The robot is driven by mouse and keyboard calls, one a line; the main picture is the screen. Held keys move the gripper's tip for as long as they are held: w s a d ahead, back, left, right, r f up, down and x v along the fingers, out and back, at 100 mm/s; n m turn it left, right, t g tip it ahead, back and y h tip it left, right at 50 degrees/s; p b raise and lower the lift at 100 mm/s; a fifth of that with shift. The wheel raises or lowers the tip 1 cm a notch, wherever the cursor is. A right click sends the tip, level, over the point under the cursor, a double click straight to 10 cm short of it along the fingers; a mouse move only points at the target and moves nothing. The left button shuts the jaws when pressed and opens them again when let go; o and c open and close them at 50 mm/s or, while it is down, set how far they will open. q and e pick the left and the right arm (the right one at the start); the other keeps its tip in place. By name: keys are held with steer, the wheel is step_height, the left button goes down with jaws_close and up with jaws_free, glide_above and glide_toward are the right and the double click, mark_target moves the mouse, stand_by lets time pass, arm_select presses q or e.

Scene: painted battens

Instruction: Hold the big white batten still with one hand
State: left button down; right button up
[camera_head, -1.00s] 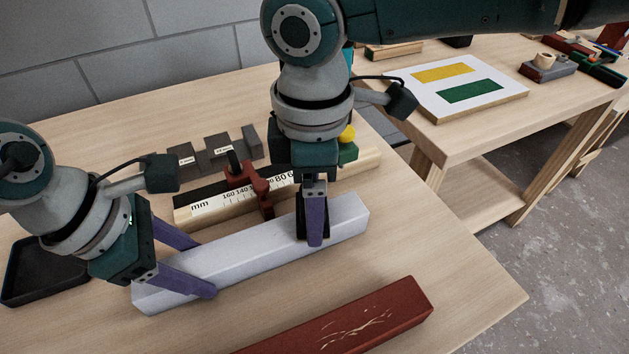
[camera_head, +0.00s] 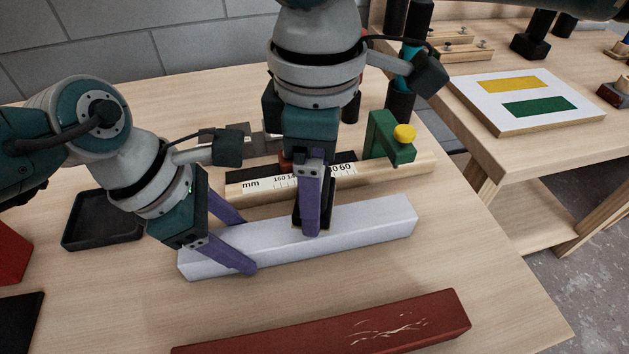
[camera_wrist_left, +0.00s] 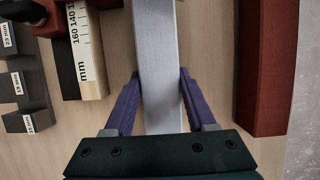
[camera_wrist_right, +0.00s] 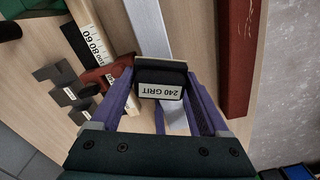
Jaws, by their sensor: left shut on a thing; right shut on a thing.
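The big white batten (camera_head: 360,226) lies on the table, running from lower left to upper right in the head view. It also shows in the left wrist view (camera_wrist_left: 158,60). My left gripper (camera_head: 247,245) is shut on it near its left end, one finger along each long side. My right gripper (camera_head: 313,222) is shut on a dark sanding block (camera_wrist_right: 160,80) labelled 240 GRIT. The block is at the batten's top, around its middle; its underside contact is hidden. The right fingers also show in the right wrist view.
A dark red batten (camera_head: 340,328) with pale scratches lies in front. Behind is a wooden measuring board (camera_head: 410,172) with a scale and a green stop (camera_head: 390,138) with yellow knob. A dark tray (camera_head: 100,235) stands left. Bare table separates the battens.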

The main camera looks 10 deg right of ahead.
steer(key=shift+r, duration=2.15)
arm_select(q)
steer(key=shift+c, duration=0.7)
jaws_free()
steer(key=v, duration=1.2)
steer(key=shift+r, duration=0.1)
